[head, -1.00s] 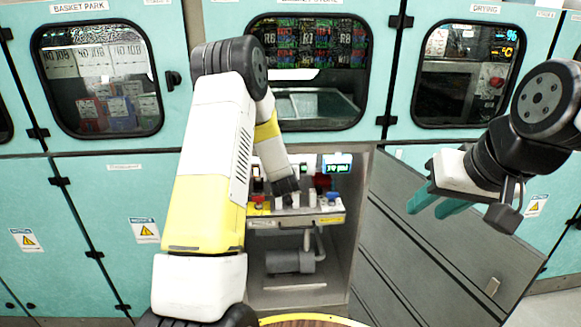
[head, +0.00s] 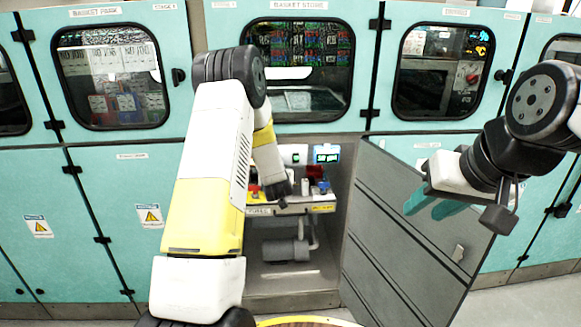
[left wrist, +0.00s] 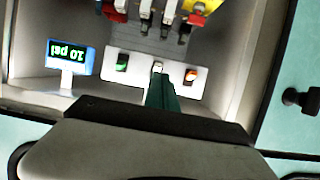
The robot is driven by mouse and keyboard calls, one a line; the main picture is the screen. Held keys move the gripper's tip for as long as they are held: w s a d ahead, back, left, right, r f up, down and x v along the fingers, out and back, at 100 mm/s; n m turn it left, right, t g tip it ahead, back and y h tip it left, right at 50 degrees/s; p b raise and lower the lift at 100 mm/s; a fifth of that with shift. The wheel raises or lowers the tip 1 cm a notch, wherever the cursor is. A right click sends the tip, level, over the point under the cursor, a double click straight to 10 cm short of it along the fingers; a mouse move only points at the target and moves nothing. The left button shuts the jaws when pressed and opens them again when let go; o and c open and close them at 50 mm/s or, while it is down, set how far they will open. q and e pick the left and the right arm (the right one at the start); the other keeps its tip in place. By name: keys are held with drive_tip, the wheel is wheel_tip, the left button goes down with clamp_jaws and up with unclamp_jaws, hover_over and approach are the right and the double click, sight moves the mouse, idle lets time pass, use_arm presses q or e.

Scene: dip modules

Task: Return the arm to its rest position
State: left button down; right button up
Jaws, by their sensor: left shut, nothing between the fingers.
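My left arm reaches from the lower left toward the open cabinet bay in the head view; its hand hides its fingertips there. In the left wrist view my left gripper (left wrist: 164,92) shows teal fingers shut together and empty. Their tips appear just below the middle, white switch (left wrist: 157,67) of a white panel; I cannot tell whether they touch it. A green switch (left wrist: 122,62) and an orange switch (left wrist: 190,76) flank it. My right gripper (head: 435,206) hangs at the right in front of the cabinets, its two teal fingers apart and empty.
A grey door (head: 410,235) stands open right of the bay. A valve shelf (head: 290,208) and a lit display (head: 327,153) are inside the bay; the display also shows in the left wrist view (left wrist: 70,54). Teal cabinets (head: 100,215) line the wall. Floor is free at lower right.

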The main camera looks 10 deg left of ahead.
use_arm(q)
drive_tip(key=s+d+r+m+g+h, duration=0.1)
drive_tip(key=s+d+r+h, duration=0.25)
drive_tip(key=s+r, duration=0.45)
drive_tip(key=s+d+r+m+g+h, duration=0.15)
drive_tip(key=s+d+r, duration=0.35)
drive_tip(key=r, duration=0.5)
drive_tip(key=s+r+g, duration=0.1)
drive_tip(key=s+g, duration=0.1)
drive_tip(key=s, duration=1.3)
drive_tip(key=s+r+m+g+h, duration=0.1)
drive_tip(key=s+r+g, duration=0.1)
drive_tip(key=s, duration=1.3)
drive_tip(key=shift+s, duration=0.2)
drive_tip(key=shift+g, duration=0.25)
